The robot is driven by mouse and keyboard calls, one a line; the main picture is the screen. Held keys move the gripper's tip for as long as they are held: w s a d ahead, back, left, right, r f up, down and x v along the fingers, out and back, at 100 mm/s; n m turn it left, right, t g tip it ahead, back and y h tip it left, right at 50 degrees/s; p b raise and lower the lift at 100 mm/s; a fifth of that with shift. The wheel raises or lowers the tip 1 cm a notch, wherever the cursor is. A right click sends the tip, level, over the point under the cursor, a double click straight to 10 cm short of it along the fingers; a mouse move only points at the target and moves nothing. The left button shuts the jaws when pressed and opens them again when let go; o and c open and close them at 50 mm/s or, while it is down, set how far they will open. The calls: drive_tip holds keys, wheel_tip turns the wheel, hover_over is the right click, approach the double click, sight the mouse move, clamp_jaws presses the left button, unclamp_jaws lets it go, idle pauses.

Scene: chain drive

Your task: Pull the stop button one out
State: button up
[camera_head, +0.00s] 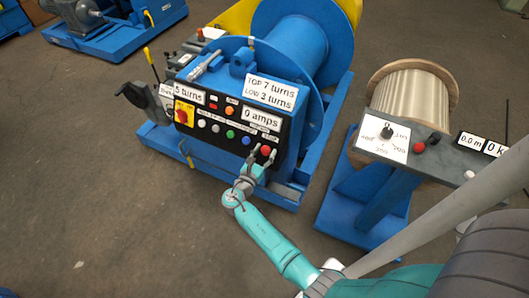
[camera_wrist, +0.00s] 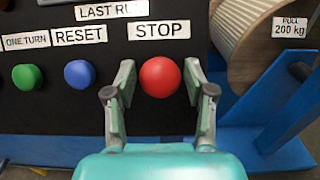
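The red stop button (camera_wrist: 160,77) sits on the black panel under a white STOP label (camera_wrist: 158,30) in the wrist view. It also shows at the panel's lower right in the head view (camera_head: 266,150). My gripper (camera_wrist: 160,92) is open, with one finger on each side of the red button. Gaps show between the fingers and the button, so it does not look gripped. In the head view my gripper (camera_head: 262,158) is right at the panel.
A blue RESET button (camera_wrist: 79,73) and a green ONE TURN button (camera_wrist: 27,77) lie left of my gripper. A cable spool (camera_head: 412,95) on a blue stand (camera_head: 350,208) is on the right.

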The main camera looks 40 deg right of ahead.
clamp_jaws()
drive_tip(key=shift+s+a+r, duration=0.15)
drive_tip(key=shift+a+r, duration=0.1)
drive_tip(key=shift+a, duration=0.25)
drive_tip(key=shift+o, duration=2.4)
unclamp_jaws()
drive_tip(key=v, duration=1.2)
